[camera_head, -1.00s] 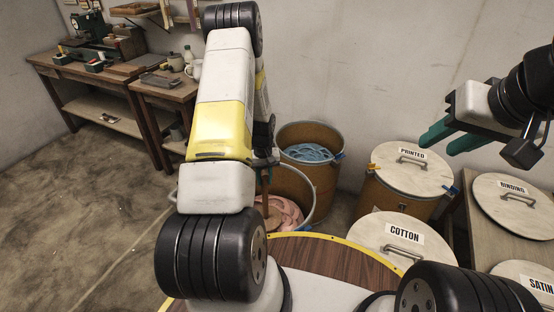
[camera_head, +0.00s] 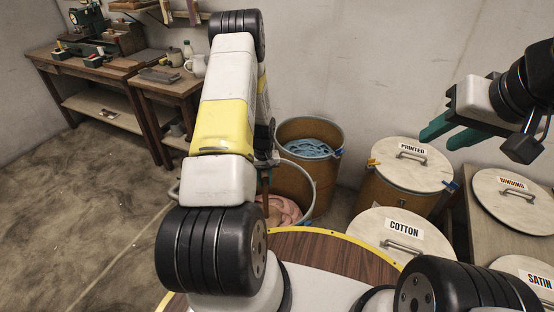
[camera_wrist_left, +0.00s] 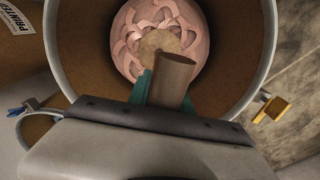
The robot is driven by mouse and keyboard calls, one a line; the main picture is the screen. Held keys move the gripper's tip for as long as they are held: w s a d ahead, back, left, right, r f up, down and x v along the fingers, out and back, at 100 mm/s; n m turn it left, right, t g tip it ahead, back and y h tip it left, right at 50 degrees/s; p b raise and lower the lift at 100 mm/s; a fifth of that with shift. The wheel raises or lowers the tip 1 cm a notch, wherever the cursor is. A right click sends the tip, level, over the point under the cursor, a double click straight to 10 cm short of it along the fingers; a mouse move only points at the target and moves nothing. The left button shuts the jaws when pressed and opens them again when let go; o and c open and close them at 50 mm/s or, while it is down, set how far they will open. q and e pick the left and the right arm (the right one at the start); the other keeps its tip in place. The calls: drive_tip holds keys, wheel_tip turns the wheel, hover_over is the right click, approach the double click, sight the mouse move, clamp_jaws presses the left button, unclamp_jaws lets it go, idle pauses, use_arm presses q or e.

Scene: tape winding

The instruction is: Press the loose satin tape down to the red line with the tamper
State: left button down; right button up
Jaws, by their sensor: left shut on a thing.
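The pink satin tape (camera_wrist_left: 130,60) lies in loose loops inside a drum in the left wrist view; part of it also shows in the head view (camera_head: 283,211). My left gripper (camera_wrist_left: 165,97) is shut on the tamper's brown wooden handle (camera_wrist_left: 174,82), over the drum's opening. A tan round patch (camera_wrist_left: 158,42) shows among the loops beyond the handle; I cannot tell whether it is the tamper's foot. The red line is not visible. In the head view my left arm hides much of this drum. My right gripper (camera_head: 445,137) is open and empty at the upper right.
Lidded drums marked PRINTED (camera_head: 409,165) and COTTON (camera_head: 390,230) stand right. BINDING (camera_head: 512,195) and SATIN (camera_head: 527,275) lids lie further right. Workbenches (camera_head: 95,65) stand back left.

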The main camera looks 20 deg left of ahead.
sight(265, 186)
use_arm(q)
drive_tip(key=shift+f, duration=2.5)
drive_tip(key=shift+r, duration=0.1)
drive_tip(key=shift+r, duration=0.45)
wheel_tip(265, 186, up, 33)
drive_tip(key=shift+f, duration=0.15)
idle(0.5)
